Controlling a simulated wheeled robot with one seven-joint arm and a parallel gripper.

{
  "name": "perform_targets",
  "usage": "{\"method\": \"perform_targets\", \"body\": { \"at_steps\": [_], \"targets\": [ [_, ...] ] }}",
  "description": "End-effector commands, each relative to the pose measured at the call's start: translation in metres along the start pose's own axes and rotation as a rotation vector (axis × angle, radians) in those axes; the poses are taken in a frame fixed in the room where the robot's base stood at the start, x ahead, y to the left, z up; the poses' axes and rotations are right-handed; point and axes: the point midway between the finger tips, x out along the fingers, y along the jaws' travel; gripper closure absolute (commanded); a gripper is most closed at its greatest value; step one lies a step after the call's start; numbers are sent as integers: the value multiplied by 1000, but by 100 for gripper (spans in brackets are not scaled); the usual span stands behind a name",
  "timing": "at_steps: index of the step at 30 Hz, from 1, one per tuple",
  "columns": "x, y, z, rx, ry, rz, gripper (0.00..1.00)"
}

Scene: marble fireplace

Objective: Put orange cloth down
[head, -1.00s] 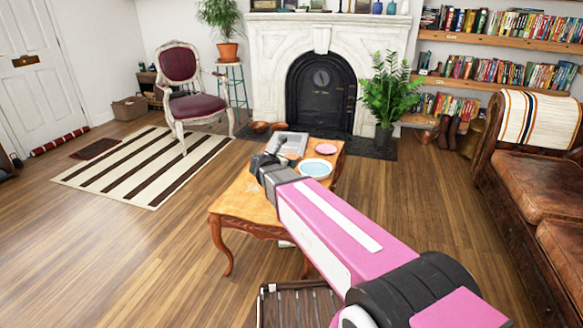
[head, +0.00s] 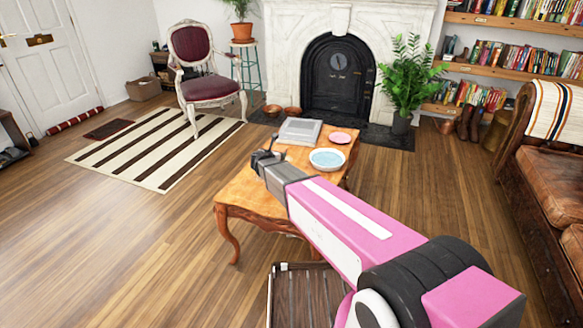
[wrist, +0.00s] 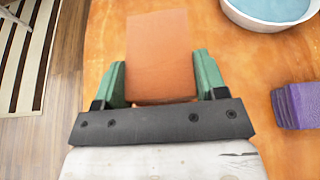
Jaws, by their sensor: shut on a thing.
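My gripper (wrist: 160,88) has green fingers shut on the orange cloth (wrist: 159,55), a flat-sided orange-brown piece, in the wrist view. The cloth sticks out past the fingertips, over the wooden tabletop (wrist: 75,140). I cannot tell whether its far end touches the wood. In the head view my gripper (head: 266,158) is over the left part of the wooden coffee table (head: 246,195), and the cloth cannot be made out there.
A white bowl with a blue inside (head: 327,160) is right of my gripper; a folded purple cloth (wrist: 297,106) lies nearer. A grey book (head: 300,131) and pink plate (head: 340,137) are farther back. Bare wood surrounds the cloth. The striped rug (head: 160,150) is on the floor beyond.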

Motion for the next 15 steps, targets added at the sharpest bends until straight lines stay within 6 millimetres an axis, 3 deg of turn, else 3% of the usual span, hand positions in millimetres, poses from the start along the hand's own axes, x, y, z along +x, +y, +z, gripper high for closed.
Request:
{"method": "perform_targets", "body": {
  "at_steps": [7, 15],
  "targets": [
    [31, -42, -18, -1, 0, -2, 58],
    [44, -57, -26, -1, 0, 0, 58]
  ]
}}
